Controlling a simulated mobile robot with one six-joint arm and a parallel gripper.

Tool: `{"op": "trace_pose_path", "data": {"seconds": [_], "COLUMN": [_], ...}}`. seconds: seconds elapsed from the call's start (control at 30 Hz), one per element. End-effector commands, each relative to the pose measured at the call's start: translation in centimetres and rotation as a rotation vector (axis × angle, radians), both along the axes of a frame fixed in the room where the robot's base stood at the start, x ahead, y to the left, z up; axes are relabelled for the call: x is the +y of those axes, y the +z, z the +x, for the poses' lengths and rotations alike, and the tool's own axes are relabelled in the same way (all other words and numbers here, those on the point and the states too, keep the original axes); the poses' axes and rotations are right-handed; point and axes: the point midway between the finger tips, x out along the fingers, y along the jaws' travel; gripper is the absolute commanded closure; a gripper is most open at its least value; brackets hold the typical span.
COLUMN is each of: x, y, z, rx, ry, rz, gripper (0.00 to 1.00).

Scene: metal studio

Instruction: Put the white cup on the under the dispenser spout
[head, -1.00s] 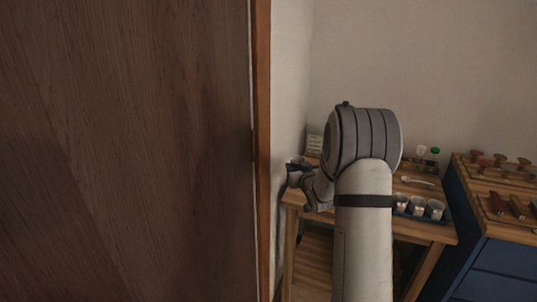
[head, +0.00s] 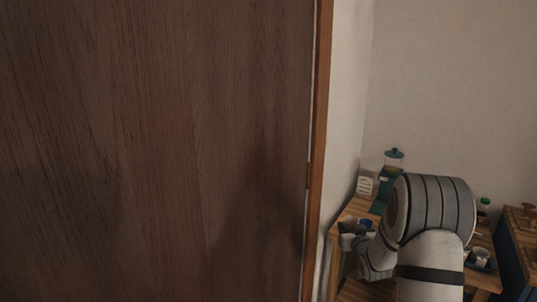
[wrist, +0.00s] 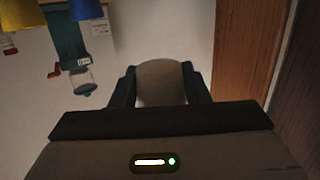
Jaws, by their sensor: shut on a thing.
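In the wrist view, my gripper (wrist: 160,88) is shut on a pale cup (wrist: 161,80) that shows between its two dark fingers. In the head view, my gripper (head: 350,238) is small at the left end of the table, and the cup is hard to make out there. The teal dispenser (head: 380,196) with a clear top stands at the back of the table, behind and right of my gripper. It shows upside down at the upper left of the wrist view (wrist: 68,40), apart from the cup. Its spout is not clear.
A large wooden door panel (head: 150,150) with its frame (head: 316,150) fills the left. A blue cup (head: 365,223) and a white card (head: 365,186) are near the dispenser. More white cups (head: 480,256) stand on the right. A blue cabinet (head: 510,262) adjoins the table (head: 350,212).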

Motion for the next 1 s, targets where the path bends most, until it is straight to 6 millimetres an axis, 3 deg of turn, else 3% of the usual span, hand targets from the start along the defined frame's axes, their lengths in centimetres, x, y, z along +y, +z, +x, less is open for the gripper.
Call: {"op": "trace_pose_path", "data": {"seconds": [0.33, 0.6, 0.77, 1.0], "x": [5.5, 10.4, 11.3, 11.4], "y": [-3.0, -5.0, -5.5, -3.8], "z": [-3.5, -8.9, -11.0, -15.1], "rx": [0.009, 0.008, 0.004, 0.001], "ry": [0.003, -0.013, -0.025, -0.027], "rz": [0.001, 0.0, -0.001, 0.0], "gripper": [0.79, 0.79, 0.79, 0.79]}}
